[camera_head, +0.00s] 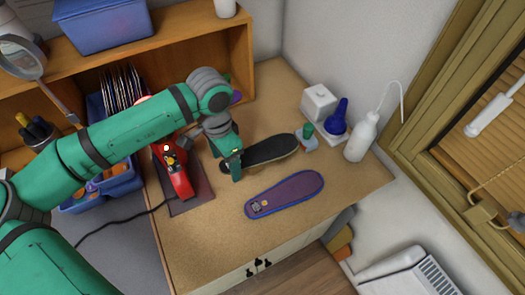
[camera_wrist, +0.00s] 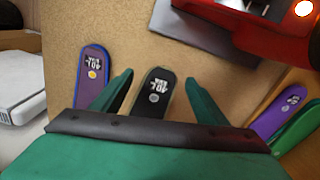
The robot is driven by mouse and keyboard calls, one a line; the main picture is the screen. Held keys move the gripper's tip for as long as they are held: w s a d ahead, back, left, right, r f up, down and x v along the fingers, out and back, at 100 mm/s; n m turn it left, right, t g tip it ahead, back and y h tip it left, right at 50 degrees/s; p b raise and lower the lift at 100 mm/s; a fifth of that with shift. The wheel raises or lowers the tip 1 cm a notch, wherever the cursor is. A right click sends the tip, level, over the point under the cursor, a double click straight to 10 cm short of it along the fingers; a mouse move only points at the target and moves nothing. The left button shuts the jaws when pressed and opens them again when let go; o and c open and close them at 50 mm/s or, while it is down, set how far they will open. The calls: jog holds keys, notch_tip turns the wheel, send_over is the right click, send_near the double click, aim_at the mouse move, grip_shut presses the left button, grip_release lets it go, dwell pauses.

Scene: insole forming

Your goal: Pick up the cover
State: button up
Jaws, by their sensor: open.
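I cannot tell for certain which piece is the cover. A black insole-shaped piece (camera_head: 272,150) with a light edge lies on the wooden table, its near end beside my gripper (camera_head: 232,170). In the wrist view this black piece (camera_wrist: 156,88), marked with white print, shows between the two spread green fingers of my gripper (camera_wrist: 160,78). The gripper is open and empty; I cannot tell whether a finger touches the piece. A purple insole-shaped piece with a blue rim (camera_head: 290,194) lies nearer the table's front edge, and it shows at left in the wrist view (camera_wrist: 92,70).
A red device (camera_head: 178,178) on a dark plate stands left of my gripper. A white bottle (camera_head: 361,138), a blue bottle (camera_head: 338,119) and a white box (camera_head: 318,101) stand at the back right. Another purple piece (camera_wrist: 278,118) lies at right. The table's front right is clear.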

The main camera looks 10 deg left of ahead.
jog(key=c, duration=1)
jog(key=shift+r, duration=0.2)
jog(key=shift+c, duration=0.3)
